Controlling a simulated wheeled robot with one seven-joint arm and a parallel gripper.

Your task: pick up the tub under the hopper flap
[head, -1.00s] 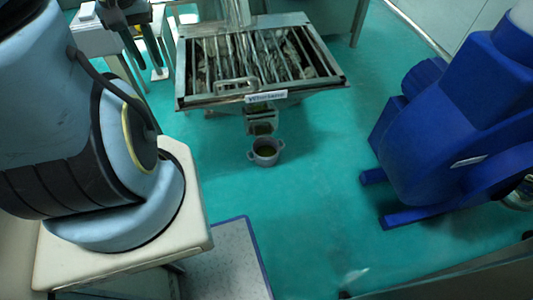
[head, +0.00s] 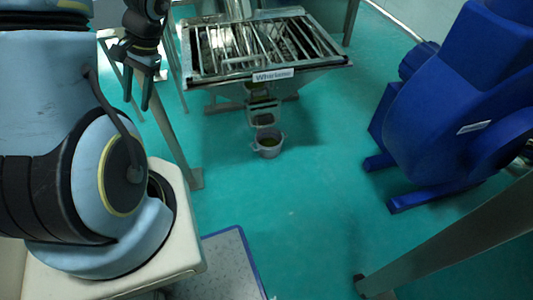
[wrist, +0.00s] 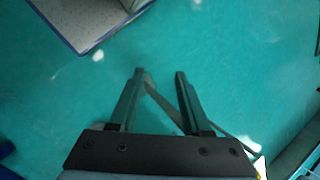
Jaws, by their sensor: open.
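The tub (head: 268,144) is a small grey round pot with handles and something greenish inside. It stands upright on the floor under the hopper flap (head: 263,113), at the front of the metal hopper. My gripper (head: 138,103) is open and empty, in the air left of the hopper and well apart from the tub. In the wrist view my gripper (wrist: 162,75) shows two spread fingers over bare floor; the tub is not in that view.
The barred hopper (head: 230,80) carries a label on its front. A large blue machine (head: 450,110) stands at the right. A speckled blue-edged platform (head: 225,265) is at the front. A metal beam (head: 455,240) crosses the lower right. The green floor around the tub is clear.

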